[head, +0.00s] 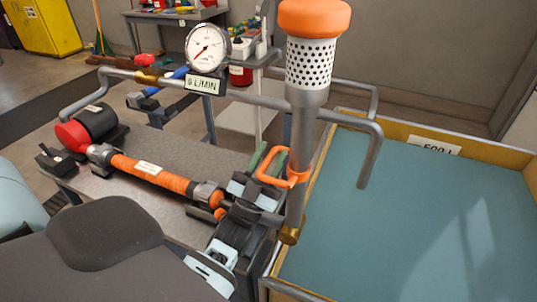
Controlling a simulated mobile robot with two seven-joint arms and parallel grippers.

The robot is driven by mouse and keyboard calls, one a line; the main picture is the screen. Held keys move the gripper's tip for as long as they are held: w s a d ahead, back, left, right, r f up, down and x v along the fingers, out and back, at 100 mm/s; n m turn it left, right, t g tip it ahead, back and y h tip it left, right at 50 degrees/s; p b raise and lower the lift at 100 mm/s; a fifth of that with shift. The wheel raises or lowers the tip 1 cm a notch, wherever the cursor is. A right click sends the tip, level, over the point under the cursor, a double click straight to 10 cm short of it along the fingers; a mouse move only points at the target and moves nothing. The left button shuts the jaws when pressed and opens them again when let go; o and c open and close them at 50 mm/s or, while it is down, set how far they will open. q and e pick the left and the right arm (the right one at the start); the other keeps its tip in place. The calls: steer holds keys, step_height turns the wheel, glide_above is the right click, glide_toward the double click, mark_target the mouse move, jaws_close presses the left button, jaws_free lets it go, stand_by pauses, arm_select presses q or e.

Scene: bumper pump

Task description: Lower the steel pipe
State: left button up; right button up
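The steel pipe (299,147) stands upright at the near left corner of the water tank. It has an orange cap (315,17), a perforated guard (310,64) and a brass fitting (290,235) at its lower end. An orange loop handle (288,181) projects left from the pipe. My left gripper (264,157) reaches in from the lower left, its green-tipped fingers at this handle. The fingers overlap the loop, and I cannot tell whether they are closed on it. My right gripper is not in view.
A blue-filled tank (430,140) lies to the right. A thin horizontal pipe (265,100) with a round gauge (207,47) crosses behind the steel pipe and bends down over the tank. An orange cylinder (150,172) lies on the grey bench (160,212) at left.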

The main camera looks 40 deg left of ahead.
arm_select(q)
jaws_close()
stand_by(0.3)
